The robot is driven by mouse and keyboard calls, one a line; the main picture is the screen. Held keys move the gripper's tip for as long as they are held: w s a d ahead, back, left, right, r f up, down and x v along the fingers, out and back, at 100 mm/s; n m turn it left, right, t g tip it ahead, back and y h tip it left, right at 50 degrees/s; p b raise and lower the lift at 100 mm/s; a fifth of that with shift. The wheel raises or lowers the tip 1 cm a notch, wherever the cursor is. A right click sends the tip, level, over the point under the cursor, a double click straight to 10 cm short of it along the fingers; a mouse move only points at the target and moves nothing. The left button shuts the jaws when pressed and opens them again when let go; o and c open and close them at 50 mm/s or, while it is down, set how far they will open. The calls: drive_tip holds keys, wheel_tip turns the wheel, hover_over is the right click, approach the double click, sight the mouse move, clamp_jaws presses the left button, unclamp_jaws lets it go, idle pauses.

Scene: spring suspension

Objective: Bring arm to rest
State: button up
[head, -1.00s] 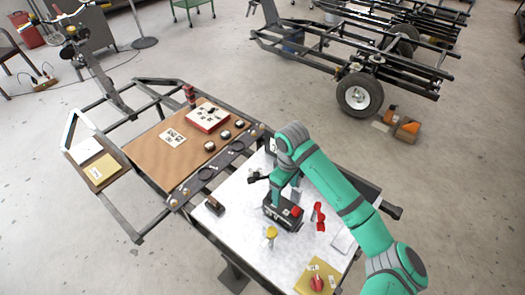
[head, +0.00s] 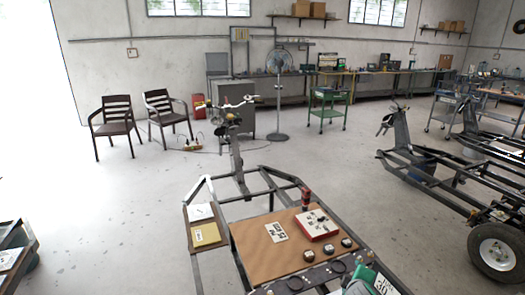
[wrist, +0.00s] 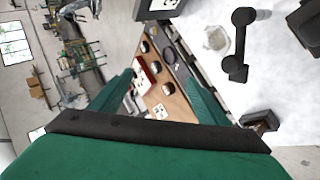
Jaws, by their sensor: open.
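My gripper (wrist: 155,90) shows in the wrist view with its two green fingers spread apart. It is open, and nothing shows between the fingers except the background. Beyond the fingers lies the brown board (wrist: 178,106) with round dark pieces and a red-edged box.
The brown board (head: 262,247) rests on a dark metal frame and carries a red-and-white box (head: 316,225). Open floor (head: 120,220) lies to the left. A wheeled chassis (head: 455,185) stands right.

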drive_tip(key=s+a+f+n+y, duration=0.4)
drive_tip(key=s+a, duration=0.4)
drive_tip(key=a, duration=0.3)
drive_tip(key=s+a+f+n+y, duration=0.3)
drive_tip(key=s+a+n+y, duration=0.15)
drive_tip(key=s+a, duration=0.5)
drive_tip(key=s+a+f+n+y, duration=0.45)
drive_tip(key=s+a, duration=0.35)
drive_tip(key=a, duration=0.4)
drive_tip(key=s+d+m+t+h, duration=0.1)
drive_tip(key=s+d+m, duration=0.2)
drive_tip(key=s+m, duration=0.35)
drive_tip(key=s+d+m+t+h, duration=0.1)
drive_tip(key=s+d+m+h, duration=0.2)
drive_tip(key=s, duration=0.7)
drive_tip(key=s+a+r+m+t+h, duration=0.2)
drive_tip(key=s+r+m+h, duration=0.3)
drive_tip(key=r+m, duration=0.4)
drive_tip(key=s+m+t, duration=0.1)
drive_tip(key=m, duration=0.4)
drive_tip(key=shift+a+m+t+h, duration=0.35)
drive_tip(key=shift+a+t+h, duration=0.05)
